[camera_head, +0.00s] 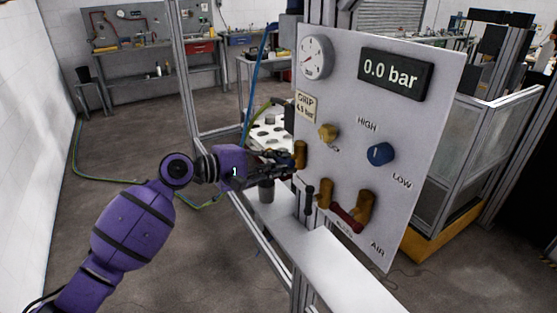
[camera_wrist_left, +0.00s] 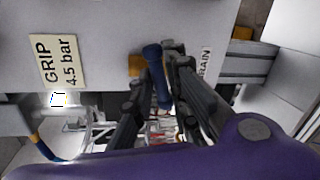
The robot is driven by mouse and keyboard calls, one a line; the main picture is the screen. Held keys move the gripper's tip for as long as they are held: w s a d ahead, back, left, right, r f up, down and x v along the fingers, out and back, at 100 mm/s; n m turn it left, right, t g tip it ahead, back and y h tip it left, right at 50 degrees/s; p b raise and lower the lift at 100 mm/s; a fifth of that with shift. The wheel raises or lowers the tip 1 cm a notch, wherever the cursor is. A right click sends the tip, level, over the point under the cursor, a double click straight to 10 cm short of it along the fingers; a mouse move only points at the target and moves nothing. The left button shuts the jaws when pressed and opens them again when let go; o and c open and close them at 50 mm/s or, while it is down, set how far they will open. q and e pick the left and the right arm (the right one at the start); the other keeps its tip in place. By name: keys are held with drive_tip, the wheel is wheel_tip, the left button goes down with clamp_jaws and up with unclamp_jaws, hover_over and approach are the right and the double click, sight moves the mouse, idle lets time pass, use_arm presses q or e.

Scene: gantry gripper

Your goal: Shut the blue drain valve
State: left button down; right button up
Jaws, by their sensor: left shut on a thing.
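The blue drain valve (camera_wrist_left: 153,66) shows in the left wrist view as a blue lever on a brass body, beside a label reading "DRAIN". Its lever lies between the two dark fingers of my left gripper (camera_wrist_left: 160,80), which is shut on it. In the head view my left gripper (camera_head: 286,166) reaches from the left to the panel's left edge, beside a brass fitting (camera_head: 300,153). The blue lever is hidden there behind the fingers. My right gripper is not in view.
A white ledge (camera_head: 335,268) runs below. Floor at left is clear apart from a hose.

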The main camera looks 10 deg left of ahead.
use_arm(q)
drive_tip(key=shift+w+r+m+t+y, duration=0.15)
drive_tip(key=shift+r+m+t, duration=0.1)
drive_tip(key=shift+m, duration=0.45)
drive_tip(key=shift+s+r+m+t+y, duration=0.1)
drive_tip(key=shift+r+m+t+y, duration=0.1)
drive_tip(key=shift+m, duration=0.5)
drive_tip(key=c, duration=1.8)
unclamp_jaws()
drive_tip(key=shift+f, duration=0.15)
drive_tip(key=shift+f, duration=0.1)
drive_tip(key=v, duration=1.2)
